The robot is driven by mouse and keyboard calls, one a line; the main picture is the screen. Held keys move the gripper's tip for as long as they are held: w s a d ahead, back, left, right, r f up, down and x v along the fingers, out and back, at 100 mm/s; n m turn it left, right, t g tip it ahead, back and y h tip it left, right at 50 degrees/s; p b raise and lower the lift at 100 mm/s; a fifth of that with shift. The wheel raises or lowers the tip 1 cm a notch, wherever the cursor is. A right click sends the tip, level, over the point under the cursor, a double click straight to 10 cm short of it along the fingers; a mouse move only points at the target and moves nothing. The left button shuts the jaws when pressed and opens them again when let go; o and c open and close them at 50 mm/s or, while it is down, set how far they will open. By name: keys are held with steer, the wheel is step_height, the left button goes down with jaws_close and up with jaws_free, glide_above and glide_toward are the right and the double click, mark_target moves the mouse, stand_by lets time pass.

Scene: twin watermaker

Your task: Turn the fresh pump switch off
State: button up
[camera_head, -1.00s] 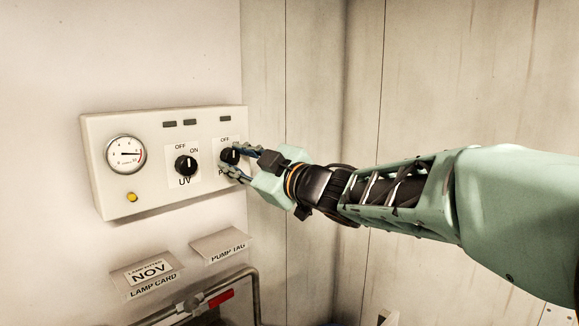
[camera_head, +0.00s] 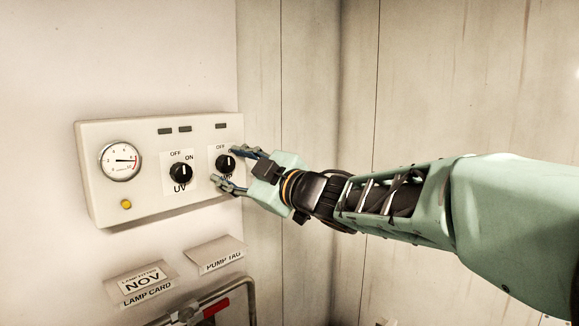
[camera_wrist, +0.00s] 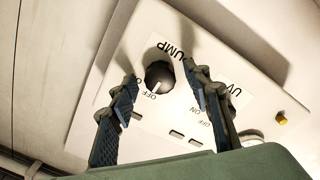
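The pump switch is a round black knob (camera_head: 225,163) on the right of a cream wall panel, under an OFF label. In the wrist view the knob (camera_wrist: 159,76) sits between my fingertips, with a gap at each side, and its white mark appears to point toward OFF. The pump's ON label is hidden, probably behind a finger. My gripper (camera_head: 226,166) is open, one fingertip above right of the knob and one below left; it also shows in the wrist view (camera_wrist: 160,73). I cannot tell whether the fingertips touch the panel.
The panel (camera_head: 104,194) also carries a UV knob (camera_head: 181,173), a gauge (camera_head: 121,161) and a yellow button (camera_head: 126,204). Below are a lamp card (camera_head: 142,283), a pump tag (camera_head: 216,255) and a pipe with a red handle (camera_head: 216,307). Bare wall lies to the right.

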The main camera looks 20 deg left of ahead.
mark_target(221, 116)
step_height(221, 116, up, 10)
stand_by(0.7)
